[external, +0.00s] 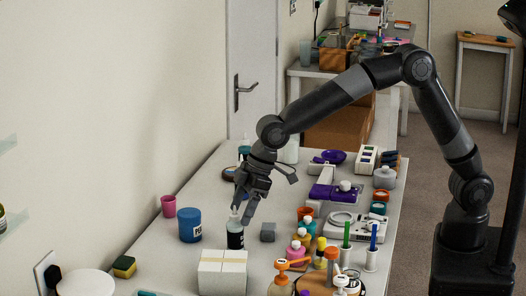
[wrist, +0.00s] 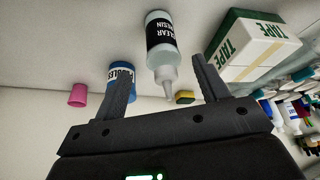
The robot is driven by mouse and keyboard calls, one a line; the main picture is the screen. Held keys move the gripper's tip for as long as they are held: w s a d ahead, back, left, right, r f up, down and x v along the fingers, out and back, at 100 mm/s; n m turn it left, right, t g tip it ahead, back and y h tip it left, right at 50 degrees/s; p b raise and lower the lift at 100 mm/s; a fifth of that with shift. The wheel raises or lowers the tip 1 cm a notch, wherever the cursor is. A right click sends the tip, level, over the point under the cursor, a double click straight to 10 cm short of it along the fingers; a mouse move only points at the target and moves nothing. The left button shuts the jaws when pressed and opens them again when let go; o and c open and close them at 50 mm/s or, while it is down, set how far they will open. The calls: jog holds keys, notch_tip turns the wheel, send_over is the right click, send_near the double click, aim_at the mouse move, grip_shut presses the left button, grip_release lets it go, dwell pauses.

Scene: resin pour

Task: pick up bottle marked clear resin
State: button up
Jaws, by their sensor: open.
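The bottle marked CLEAR RESIN (wrist: 162,38) is white with a black label and a narrow nozzle. In the wrist view it lies between my gripper's two fingers, its nozzle pointing toward the palm. In the external view the bottle (external: 235,238) stands upright on the table, and my gripper (external: 242,212) is just above it with the fingers pointing down at its top. My gripper (wrist: 160,68) is open and holds nothing. In the external view the fingers partly overlap the bottle's top, so I cannot tell whether they touch it.
A blue tub (external: 190,226) and a pink cup (external: 168,206) stand left of the bottle. A white tape box (external: 222,272) is in front. Several small pump bottles crowd the table's right side.

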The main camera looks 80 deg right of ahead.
aim_at(236, 225)
jog(key=x, duration=0.5)
jog(key=shift+s+a, duration=0.1)
jog(key=shift+a, duration=0.15)
jog(key=shift+c, duration=0.5)
jog(key=c, duration=1.1)
